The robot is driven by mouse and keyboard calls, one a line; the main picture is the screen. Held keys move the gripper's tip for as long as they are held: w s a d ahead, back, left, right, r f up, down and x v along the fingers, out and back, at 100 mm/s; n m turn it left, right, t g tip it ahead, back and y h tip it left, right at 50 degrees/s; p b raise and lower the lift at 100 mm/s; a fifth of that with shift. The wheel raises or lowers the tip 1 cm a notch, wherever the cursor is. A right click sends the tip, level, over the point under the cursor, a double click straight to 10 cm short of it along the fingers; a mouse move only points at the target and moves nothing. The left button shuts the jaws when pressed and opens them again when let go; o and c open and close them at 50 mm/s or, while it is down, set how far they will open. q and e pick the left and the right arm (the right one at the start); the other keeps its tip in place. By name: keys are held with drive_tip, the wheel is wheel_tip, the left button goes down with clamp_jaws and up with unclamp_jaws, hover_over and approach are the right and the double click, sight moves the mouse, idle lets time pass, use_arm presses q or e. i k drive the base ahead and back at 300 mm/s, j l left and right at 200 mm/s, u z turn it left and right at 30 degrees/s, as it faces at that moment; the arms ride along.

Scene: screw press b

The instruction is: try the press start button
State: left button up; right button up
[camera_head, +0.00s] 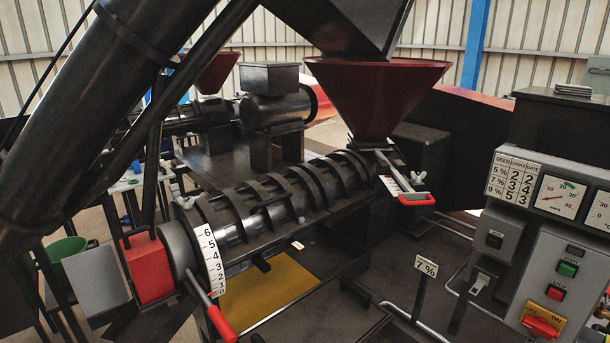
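The press control panel (545,240) stands at the right. A green button (568,269) sits on its grey lower box, with a small label above it too small to read surely. A red button (555,292) is just below the green one. Under them a red switch handle (540,326) lies across a yellow plate marked OFF and ON. The screw press barrel (280,205) runs across the middle. Neither of my grippers is in view, and nothing touches the green button.
A dark red hopper (375,95) stands over the barrel, with a red-handled slide gate (417,199) below it. A red-gripped lever (221,323) sticks out at the barrel's near end. A "7 %" sign (426,266) stands on a post left of the panel.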

sight(563, 269)
drive_tip(key=z, duration=1.45)
